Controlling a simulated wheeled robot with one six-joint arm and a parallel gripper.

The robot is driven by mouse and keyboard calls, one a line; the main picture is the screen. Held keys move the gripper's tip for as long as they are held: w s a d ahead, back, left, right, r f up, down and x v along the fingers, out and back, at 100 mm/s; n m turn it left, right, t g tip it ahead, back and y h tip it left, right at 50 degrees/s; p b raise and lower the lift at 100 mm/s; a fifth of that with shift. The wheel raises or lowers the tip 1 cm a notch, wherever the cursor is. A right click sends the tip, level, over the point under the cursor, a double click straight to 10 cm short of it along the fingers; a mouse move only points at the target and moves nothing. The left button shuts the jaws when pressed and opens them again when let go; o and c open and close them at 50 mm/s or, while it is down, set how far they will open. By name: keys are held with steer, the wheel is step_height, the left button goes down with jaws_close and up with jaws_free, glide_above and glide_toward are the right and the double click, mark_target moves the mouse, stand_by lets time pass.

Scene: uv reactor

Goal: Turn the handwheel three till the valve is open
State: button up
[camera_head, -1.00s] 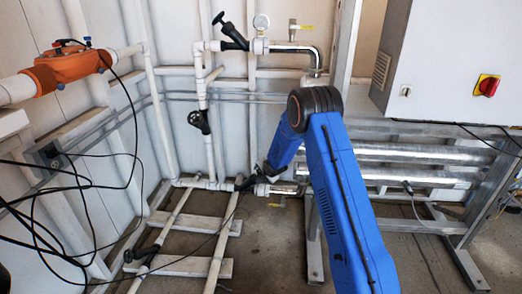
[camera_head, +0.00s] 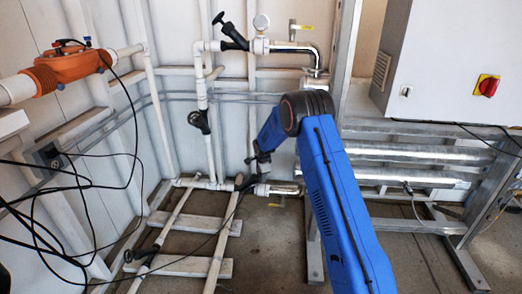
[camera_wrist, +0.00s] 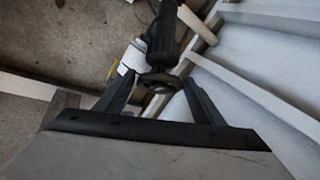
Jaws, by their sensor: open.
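A round black handwheel (camera_wrist: 160,83) sits on a black valve body in the wrist view. My gripper (camera_wrist: 157,78) is open, with one dark finger on each side of the wheel. I see no clear contact between the fingers and the wheel. In the head view, my gripper (camera_head: 257,164) is just above the low black valve (camera_head: 241,183) on the white pipe near the floor. The gripper and my arm partly hide this valve there. No number can be read on any wheel, and I cannot tell how far the valve is open.
Other black valves are at the top (camera_head: 231,32), on the upright pipe (camera_head: 198,121) and near the floor at left (camera_head: 140,254). Metal pipes (camera_head: 410,177) and a grey cabinet (camera_head: 440,60) stand at right. Loose black cables hang at left.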

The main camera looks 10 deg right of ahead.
steer(key=shift+w+m+g, duration=0.25)
steer(key=shift+m+g, duration=0.85)
steer(key=shift+m, duration=0.1)
steer(key=shift+r, duration=0.35)
steer(key=v, duration=1.7)
steer(key=shift+w, duration=0.15)
steer(key=shift+a, duration=0.1)
